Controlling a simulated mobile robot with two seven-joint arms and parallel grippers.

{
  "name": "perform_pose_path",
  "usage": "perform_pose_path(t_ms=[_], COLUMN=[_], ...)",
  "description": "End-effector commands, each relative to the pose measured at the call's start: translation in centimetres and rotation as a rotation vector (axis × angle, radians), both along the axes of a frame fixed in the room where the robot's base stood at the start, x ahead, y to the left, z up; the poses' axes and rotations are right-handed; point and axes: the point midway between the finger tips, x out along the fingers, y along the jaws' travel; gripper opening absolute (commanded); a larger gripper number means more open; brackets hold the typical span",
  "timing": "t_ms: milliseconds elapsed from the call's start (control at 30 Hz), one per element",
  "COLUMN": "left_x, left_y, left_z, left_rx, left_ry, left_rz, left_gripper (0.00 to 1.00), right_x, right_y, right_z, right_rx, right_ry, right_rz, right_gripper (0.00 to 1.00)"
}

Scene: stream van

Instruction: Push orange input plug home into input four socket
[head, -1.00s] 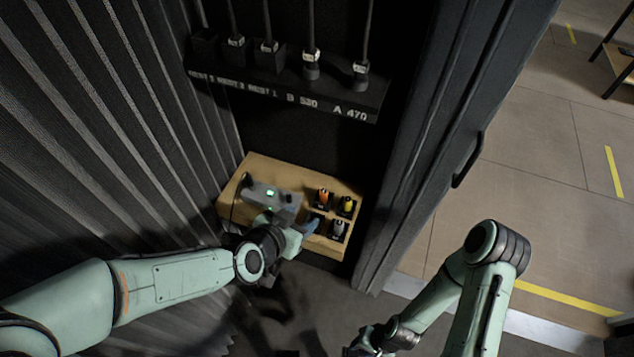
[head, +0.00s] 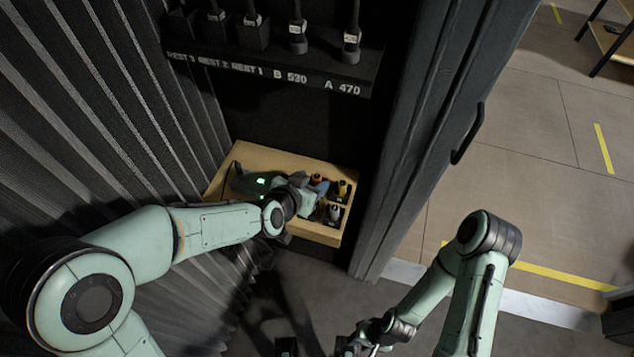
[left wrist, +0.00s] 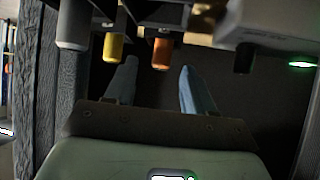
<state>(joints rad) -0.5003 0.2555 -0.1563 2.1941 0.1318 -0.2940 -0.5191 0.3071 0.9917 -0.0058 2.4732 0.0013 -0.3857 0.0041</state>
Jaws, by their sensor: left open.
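The orange plug (head: 317,180) stands at the right part of a wooden shelf, beside a yellow plug (head: 342,188) and a pale grey one (head: 334,213). My left gripper (head: 318,196) is over these plugs and partly hides them. In the left wrist view its two blue fingers (left wrist: 159,66) are open, with the orange plug (left wrist: 162,53) showing in the gap between their tips. I cannot tell whether they touch it. The input four socket cannot be made out. My right gripper (head: 343,346) is at the bottom edge, partly cut off, its jaws unclear.
A grey box with a green light (head: 262,182) stands on the wooden shelf (head: 238,158), left of the plugs. A dark labelled rack (head: 270,70) hangs above. A ribbed wall is at left and a dark door frame (head: 415,150) at right.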

Motion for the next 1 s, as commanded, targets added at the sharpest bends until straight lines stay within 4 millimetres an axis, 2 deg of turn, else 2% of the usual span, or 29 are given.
perform_pose_path(t_ms=[33,200,433,467,600,633,900,1000], left_x=[0.7,1.9,2.0,2.0,2.0,2.0,2.0,2.0], left_y=[0.0,-0.9,-1.0,-1.0,-1.0,-1.0,-1.0,-1.0], left_z=[-0.8,-1.5,-1.5,-1.5,-1.5,-1.5,-1.5,-0.6], left_rx=[0.002,0.0,0.0,0.0,0.0,0.0,0.0,-0.001], left_ry=[0.002,0.001,0.0,0.0,0.0,0.0,0.0,-0.003], left_rz=[0.002,-0.001,0.0,0.0,0.0,0.0,0.0,-0.001], left_gripper=[0.54,0.54,0.54,0.51,0.05,0.0,0.0,0.0], right_x=[-0.1,-0.1,-0.1,-0.1,-0.1,-0.1,-0.1,0.0], right_y=[0.0,0.0,0.0,0.0,0.0,0.0,0.0,0.0], right_z=[-0.3,-0.2,-0.2,-0.2,-0.2,-0.2,-0.2,0.1], right_rx=[0.0,0.0,0.0,0.0,0.0,0.0,0.0,0.0], right_ry=[0.001,0.001,0.001,0.001,0.001,0.001,0.001,-0.001], right_rz=[0.0,0.0,0.0,0.0,0.0,0.0,0.0,0.0], right_gripper=[0.38,0.38,0.38,0.38,0.38,0.38,0.38,0.38])
